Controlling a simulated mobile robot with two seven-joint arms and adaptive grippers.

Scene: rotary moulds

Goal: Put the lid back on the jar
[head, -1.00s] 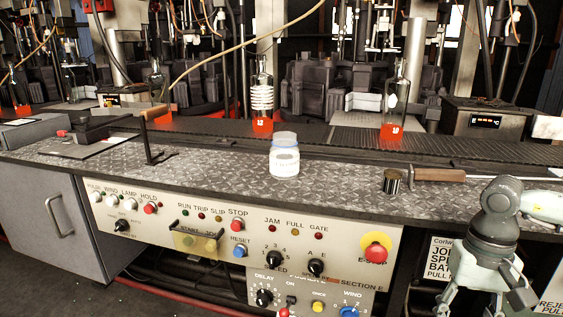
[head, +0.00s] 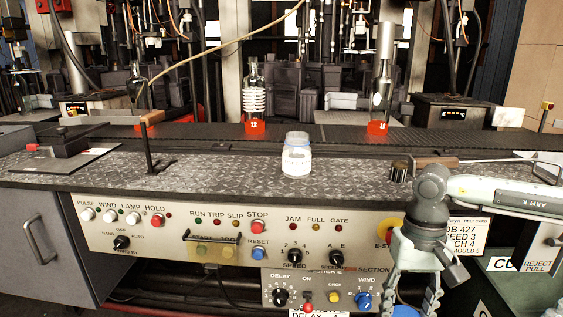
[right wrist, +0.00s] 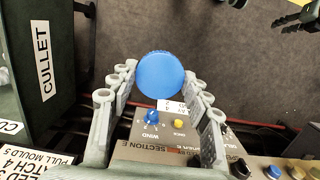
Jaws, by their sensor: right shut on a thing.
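The jar (head: 297,158) stands upright on the patterned metal bench top, near the middle of the head view. The lid's edge also shows at the bottom of the head view (head: 406,311).
A dark small tin (head: 399,171) and a wooden-handled tool (head: 436,161) lie right of the jar. A black stand (head: 152,148) is to its left. Bottles with glowing orange bases (head: 254,105) stand behind. The bench around the jar is clear.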

